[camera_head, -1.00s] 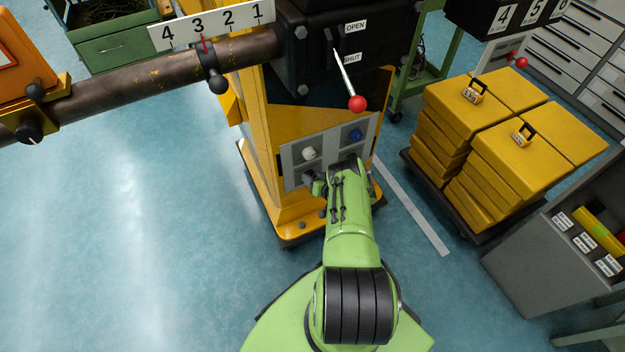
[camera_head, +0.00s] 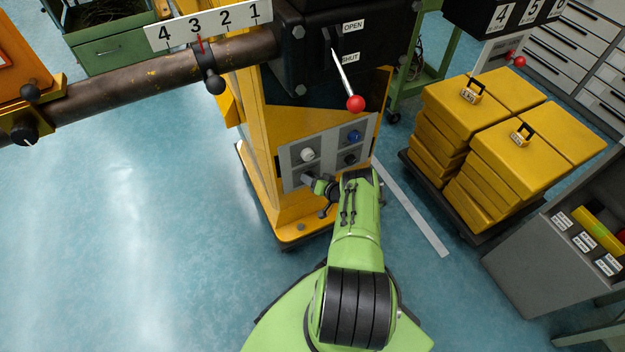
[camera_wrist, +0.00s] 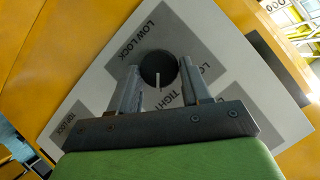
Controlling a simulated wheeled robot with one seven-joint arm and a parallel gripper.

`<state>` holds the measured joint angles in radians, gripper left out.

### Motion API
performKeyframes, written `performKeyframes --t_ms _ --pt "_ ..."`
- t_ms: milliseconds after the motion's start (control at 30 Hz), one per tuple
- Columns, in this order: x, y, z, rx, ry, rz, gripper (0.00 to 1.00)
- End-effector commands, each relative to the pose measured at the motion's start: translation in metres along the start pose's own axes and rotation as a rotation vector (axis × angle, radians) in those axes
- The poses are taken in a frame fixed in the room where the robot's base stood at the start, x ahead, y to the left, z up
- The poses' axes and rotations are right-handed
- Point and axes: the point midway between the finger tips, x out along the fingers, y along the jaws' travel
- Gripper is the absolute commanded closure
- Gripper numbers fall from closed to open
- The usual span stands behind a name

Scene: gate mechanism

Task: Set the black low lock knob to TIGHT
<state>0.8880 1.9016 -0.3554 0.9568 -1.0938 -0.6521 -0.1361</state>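The black low lock knob (camera_wrist: 152,64) is round and sits on a grey patch lettered LOW LOCK in the wrist view. Its white pointer line runs downward in that picture, near the word TIGHT (camera_wrist: 178,104). My gripper (camera_wrist: 159,66) has one finger on each side of the knob, with narrow gaps showing, so it looks open around it. In the head view my gripper (camera_head: 318,183) is at the lower left of the grey control panel (camera_head: 329,146). The fingertips are too small there to judge contact.
The panel also carries a white knob (camera_head: 307,154), a blue knob (camera_head: 354,136) and another black knob (camera_head: 350,158). Above is a red-tipped lever (camera_head: 355,103) between OPEN and SHUT. Stacked yellow boxes (camera_head: 520,150) stand to the right. Floor at left is clear.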

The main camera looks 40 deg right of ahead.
Motion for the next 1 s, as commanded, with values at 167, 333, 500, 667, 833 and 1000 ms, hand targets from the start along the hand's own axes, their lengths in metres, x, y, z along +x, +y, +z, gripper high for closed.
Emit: performKeyframes --t_ms 167,333,500,667,833,1000 --pt "0.0 0.0 0.0 -0.001 0.0 0.0 0.45" --pt "-0.002 0.0 0.0 -0.001 -0.001 0.001 0.45" --pt "-0.034 -0.002 -0.003 0.004 -0.001 0.005 0.45" --pt "-0.081 -0.002 -0.005 0.005 0.0 0.006 0.45" --pt "-0.127 -0.002 -0.005 0.005 0.001 0.006 0.45" --pt "-0.154 -0.002 -0.004 0.002 0.003 0.003 0.45"
